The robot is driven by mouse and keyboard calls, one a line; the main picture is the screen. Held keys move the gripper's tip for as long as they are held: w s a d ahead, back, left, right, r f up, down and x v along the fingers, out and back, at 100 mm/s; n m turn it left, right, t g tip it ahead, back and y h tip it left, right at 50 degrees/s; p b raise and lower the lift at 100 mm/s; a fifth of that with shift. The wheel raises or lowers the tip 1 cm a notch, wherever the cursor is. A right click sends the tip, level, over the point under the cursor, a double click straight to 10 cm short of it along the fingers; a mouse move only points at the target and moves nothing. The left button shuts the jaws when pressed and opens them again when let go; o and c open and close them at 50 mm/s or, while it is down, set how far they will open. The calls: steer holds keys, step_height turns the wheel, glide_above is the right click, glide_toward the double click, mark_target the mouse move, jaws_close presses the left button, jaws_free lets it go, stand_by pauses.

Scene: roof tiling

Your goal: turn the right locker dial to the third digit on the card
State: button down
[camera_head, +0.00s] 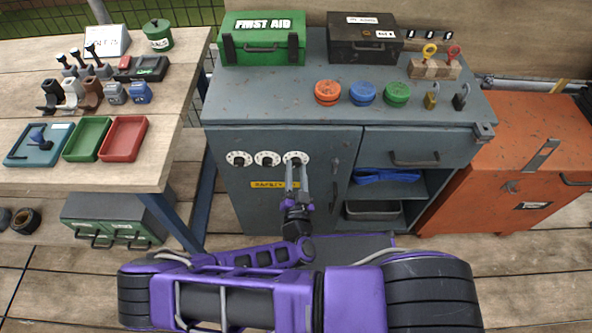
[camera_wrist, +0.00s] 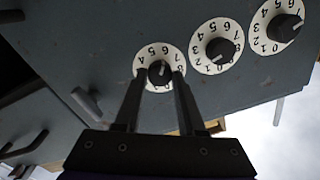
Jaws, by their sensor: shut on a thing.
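The right dial (camera_head: 295,157) is a black knob on a white numbered disc, on the grey locker's left door (camera_head: 230,200). My gripper (camera_head: 297,168) is shut on its knob from the front. In the wrist view, which is turned over, the right dial (camera_wrist: 158,52) is leftmost, with my two fingertips (camera_wrist: 160,73) on either side of the knob. The middle dial (camera_wrist: 216,47) and left dial (camera_wrist: 278,20) stand free beside it. A white card (camera_head: 107,42) stands at the back of the wooden bench; I cannot read its digits surely.
A yellow label (camera_head: 270,184) is below the dials. A door handle (camera_head: 334,148) is just right of my gripper. A drawer (camera_head: 414,148) and open shelf lie further right. The wooden bench (camera_head: 180,110) stands close on the left, an orange chest (camera_head: 530,160) on the right.

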steer(key=c, duration=0.5)
jaws_free()
steer(key=s, duration=1.7)
steer(key=shift+s+f, duration=0.15)
steer(key=shift+s, duration=0.05)
